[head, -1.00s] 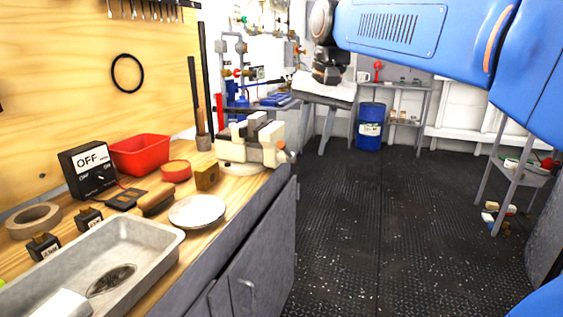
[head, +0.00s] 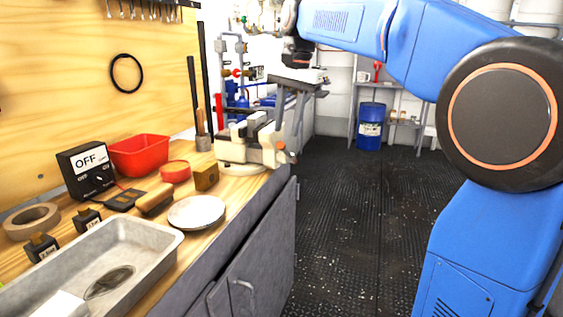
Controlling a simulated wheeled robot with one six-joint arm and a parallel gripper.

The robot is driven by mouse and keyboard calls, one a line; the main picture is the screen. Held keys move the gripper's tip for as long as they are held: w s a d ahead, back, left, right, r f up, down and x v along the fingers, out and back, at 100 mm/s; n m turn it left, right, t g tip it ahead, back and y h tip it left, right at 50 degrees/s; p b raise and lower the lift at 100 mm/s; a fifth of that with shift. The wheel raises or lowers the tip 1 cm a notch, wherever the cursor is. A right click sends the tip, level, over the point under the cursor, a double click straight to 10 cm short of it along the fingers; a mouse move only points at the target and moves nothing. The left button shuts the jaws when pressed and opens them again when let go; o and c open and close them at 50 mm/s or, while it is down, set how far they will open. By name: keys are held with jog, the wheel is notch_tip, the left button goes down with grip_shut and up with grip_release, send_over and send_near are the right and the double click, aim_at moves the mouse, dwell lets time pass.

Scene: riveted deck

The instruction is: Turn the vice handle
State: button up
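The cream and grey vice (head: 240,150) stands on the right edge of the wooden bench in the head view. At its right end is a small orange-red part (head: 281,146), seemingly at the handle. The handle's bar is too small to make out clearly. My gripper (head: 285,138) hangs from my blue arm with its grey fingers pointing down at the vice's right end. The fingers look apart, with nothing seen between them. The fingertips overlap the vice's end in the picture; I cannot tell whether they touch it.
On the bench are a red bin (head: 140,155), a white plate (head: 196,212), a metal tray (head: 90,270), a wooden block (head: 206,177) and a dark OFF box (head: 86,168). Tall dark bars (head: 205,85) rise behind the vice. A blue drum (head: 370,126) stands farther back. The middle floor is clear.

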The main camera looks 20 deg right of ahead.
aim_at(282, 161)
jog(key=f, duration=0.4)
jog(key=a+f, duration=0.1)
jog(key=f, duration=0.2)
jog(key=w+f, duration=0.1)
jog(key=f, duration=0.3)
jog(key=shift+w+a+f, duration=0.1)
jog(key=shift+a+f, duration=0.05)
jog(key=shift+f, duration=0.15)
grip_shut()
